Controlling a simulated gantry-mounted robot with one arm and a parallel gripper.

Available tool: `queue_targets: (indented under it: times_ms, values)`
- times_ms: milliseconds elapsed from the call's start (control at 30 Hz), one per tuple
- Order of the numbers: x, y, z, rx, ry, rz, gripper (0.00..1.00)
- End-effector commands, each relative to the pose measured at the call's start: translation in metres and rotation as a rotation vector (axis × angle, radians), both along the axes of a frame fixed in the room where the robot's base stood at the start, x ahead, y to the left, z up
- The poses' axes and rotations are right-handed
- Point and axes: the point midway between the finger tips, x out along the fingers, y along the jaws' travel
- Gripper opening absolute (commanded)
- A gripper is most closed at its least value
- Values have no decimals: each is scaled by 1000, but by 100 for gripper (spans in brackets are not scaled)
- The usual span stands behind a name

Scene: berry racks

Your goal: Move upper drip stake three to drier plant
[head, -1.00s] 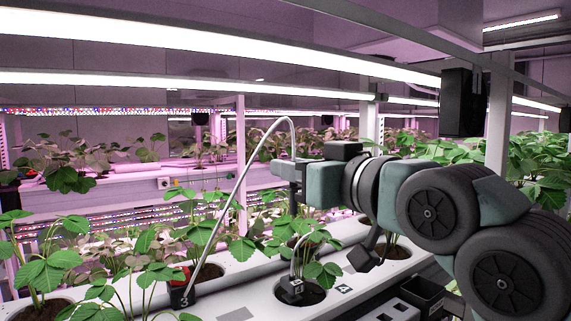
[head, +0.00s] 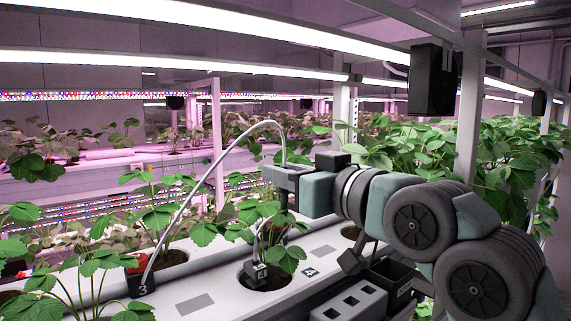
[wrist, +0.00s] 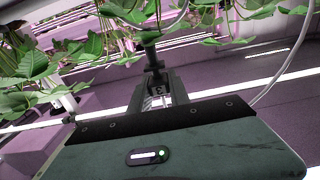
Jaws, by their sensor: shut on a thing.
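My gripper (head: 283,180) is above the strawberry plant (head: 268,225) by label 4 and hides part of it. In the wrist view my gripper (wrist: 153,92) is shut on a dark drip stake (wrist: 151,52), held clear of the soil among hanging leaves. A pale tube (head: 200,185) arcs from the dark block marked 3 (head: 141,286) up to the gripper. Another dark stake (head: 261,270) with a short pale tube stands in the pot beside label 4. A plant (head: 160,222) grows behind block 3. I cannot tell which plant is drier.
The white gutter (head: 205,290) runs across the front with planting holes. A grey slotted holder (head: 350,303) and a black bin (head: 393,275) stand at the front right. Bright lamp bars (head: 200,62) hang above. Dense plants (head: 420,150) fill the right background.

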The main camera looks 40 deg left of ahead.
Motion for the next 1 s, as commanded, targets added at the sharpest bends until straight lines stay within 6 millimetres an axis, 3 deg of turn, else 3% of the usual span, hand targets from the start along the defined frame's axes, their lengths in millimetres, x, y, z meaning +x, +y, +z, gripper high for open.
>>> queue_targets:
  times_ms: [700, 1000]
  values:
    - [-3, 5, -75, 0, 3, 10, 0]
    - [-4, 6, -94, 0, 1, 10, 0]
